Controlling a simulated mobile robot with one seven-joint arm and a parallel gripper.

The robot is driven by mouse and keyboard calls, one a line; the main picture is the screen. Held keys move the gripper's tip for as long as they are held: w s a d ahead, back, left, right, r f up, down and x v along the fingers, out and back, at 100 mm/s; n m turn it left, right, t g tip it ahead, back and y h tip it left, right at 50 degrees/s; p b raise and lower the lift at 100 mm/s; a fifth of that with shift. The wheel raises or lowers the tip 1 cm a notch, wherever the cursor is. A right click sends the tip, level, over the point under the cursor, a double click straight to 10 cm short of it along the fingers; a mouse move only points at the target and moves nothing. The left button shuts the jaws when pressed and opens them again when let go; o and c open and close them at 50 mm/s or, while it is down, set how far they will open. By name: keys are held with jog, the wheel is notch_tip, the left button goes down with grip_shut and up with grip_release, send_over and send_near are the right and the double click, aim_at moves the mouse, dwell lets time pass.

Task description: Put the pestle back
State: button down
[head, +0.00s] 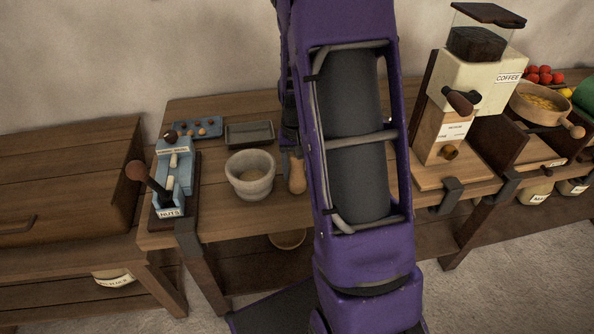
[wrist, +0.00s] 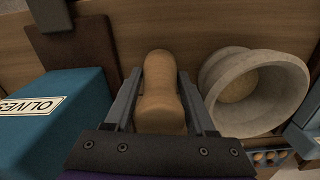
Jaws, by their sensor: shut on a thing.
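The wooden pestle (head: 298,177) is to the right of the grey stone mortar (head: 250,176) in the head view, apart from it. In the wrist view the pestle (wrist: 161,88) is between the two fingers of my gripper (wrist: 159,75), which is shut on it. The mortar (wrist: 258,88) lies just right of the gripper there, its bowl empty as far as I see. My gripper (head: 292,160) is partly hidden behind my arm in the head view. I cannot tell whether the pestle touches the bench.
A blue box marked OLIVES (wrist: 55,120) is close left of the gripper in the wrist view. In the head view a blue nut device (head: 172,180), a small dark tray (head: 249,134) and a blue tray (head: 197,129) are left and behind. A coffee grinder (head: 465,90) stands right.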

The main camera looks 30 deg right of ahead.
jog(key=shift+r, duration=0.1)
jog(key=shift+f, duration=0.2)
jog(key=shift+c, duration=1.2)
grip_release()
jog(key=shift+r, duration=0.1)
notch_tip(320, 180, up, 12)
jog(key=shift+r+p, duration=0.1)
jog(key=shift+p, duration=0.7)
